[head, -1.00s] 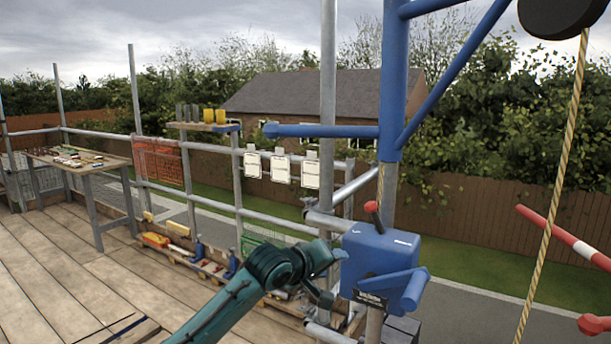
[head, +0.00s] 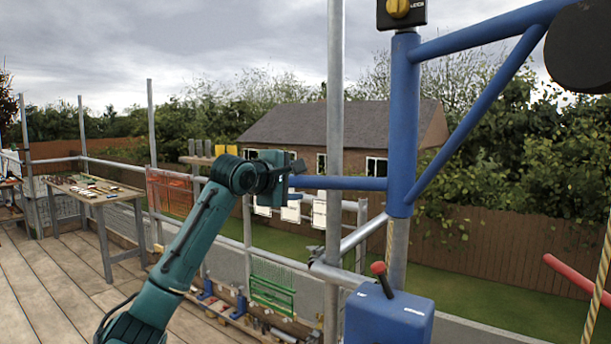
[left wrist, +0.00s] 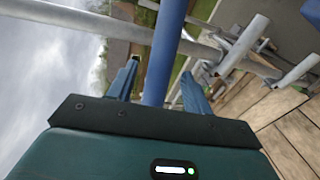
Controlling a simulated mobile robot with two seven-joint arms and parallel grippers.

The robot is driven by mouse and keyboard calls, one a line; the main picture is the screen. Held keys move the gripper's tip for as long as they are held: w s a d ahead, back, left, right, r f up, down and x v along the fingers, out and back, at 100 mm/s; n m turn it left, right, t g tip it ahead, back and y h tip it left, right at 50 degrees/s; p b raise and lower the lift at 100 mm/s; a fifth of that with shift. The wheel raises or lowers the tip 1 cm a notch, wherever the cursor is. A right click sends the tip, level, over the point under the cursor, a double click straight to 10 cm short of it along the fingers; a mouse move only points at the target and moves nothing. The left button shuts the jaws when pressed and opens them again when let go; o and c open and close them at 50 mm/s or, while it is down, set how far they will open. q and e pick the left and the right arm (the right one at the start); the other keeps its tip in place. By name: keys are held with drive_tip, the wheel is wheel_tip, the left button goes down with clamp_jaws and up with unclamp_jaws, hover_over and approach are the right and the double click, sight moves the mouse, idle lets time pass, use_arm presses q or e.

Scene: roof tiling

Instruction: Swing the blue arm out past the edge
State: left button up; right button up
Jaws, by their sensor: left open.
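The blue arm is a tubular hoist jib on a blue post (head: 403,130), with a beam and brace running to the upper right. A horizontal blue handle bar (head: 340,183) juts left from the post. My left gripper (head: 290,180) is at the bar's left end, its hand partly hiding that end. In the left wrist view the blue bar (left wrist: 164,50) runs between the two open fingers (left wrist: 158,85). I cannot tell whether either finger touches it. My right gripper is not in view.
A blue winch box (head: 388,318) with a red-knobbed lever is below. A black drum (head: 580,45) and rope (head: 600,280) hang at right. A workbench (head: 95,192) stands at left.

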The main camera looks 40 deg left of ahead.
use_arm(q)
drive_tip(key=p+x, duration=0.1)
drive_tip(key=x, duration=0.4)
clamp_jaws()
idle(0.5)
